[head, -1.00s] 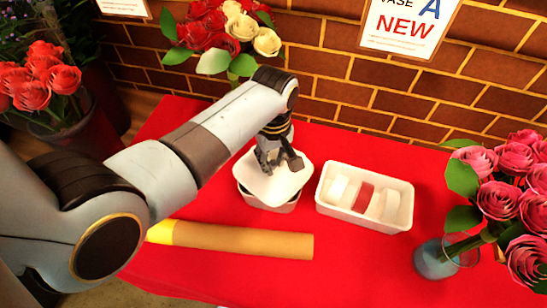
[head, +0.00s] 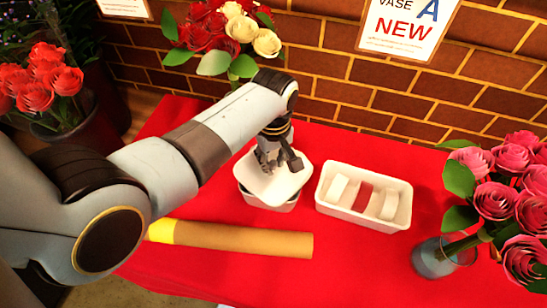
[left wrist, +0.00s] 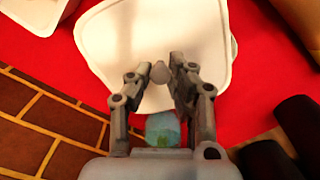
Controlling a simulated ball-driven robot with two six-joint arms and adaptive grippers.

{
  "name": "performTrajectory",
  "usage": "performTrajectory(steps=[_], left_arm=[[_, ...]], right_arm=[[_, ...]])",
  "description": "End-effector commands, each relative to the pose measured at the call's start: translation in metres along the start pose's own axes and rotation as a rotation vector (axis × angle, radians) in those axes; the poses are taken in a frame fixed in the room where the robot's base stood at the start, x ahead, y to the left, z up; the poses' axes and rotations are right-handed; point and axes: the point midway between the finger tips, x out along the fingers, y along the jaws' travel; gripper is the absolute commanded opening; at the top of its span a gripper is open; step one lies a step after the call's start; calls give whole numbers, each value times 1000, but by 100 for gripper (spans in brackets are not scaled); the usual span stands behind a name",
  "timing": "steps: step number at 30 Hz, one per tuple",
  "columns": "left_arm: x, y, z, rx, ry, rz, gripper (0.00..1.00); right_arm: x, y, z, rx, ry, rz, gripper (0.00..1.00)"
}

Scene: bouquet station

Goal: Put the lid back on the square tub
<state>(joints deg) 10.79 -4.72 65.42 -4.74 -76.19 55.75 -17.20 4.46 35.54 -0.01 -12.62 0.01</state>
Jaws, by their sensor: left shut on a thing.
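The square tub (head: 268,200) stands on the red tablecloth near the table's middle. Its white lid (head: 285,178) lies over the tub's top, turned and tilted relative to it, with the tub's front walls showing below. In the left wrist view the knob (left wrist: 159,72) sits between the two fingertips (left wrist: 160,74), and the lid (left wrist: 150,45) spreads out beneath. My right gripper is not in view.
A white tray (head: 321,196) with white and red rolls stands right of the tub. A brown paper roll (head: 240,240) with a yellow end lies in front. Pink roses in a vase (head: 432,258) stand at right. A brick wall (head: 330,90) closes the back.

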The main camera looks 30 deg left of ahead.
Motion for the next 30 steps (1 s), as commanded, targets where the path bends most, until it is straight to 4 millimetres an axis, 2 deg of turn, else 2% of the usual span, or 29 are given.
performTrajectory(steps=[7, 8, 13, 19, 25, 30], left_arm=[[0, 0, 0, 0, 0, 0, 0], [0, 0, 0, 0, 0, 0, 21], [0, 0, 0, 0, 0, 0, 43], [0, 0, 0, 0, 0, 0, 45], [0, 0, 0, 0, 0, 0, 68], [0, 0, 0, 0, 0, 0, 68]], right_arm=[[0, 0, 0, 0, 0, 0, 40], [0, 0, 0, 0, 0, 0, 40], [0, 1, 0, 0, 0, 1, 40], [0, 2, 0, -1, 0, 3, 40], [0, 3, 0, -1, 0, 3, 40], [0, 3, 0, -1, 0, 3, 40]])
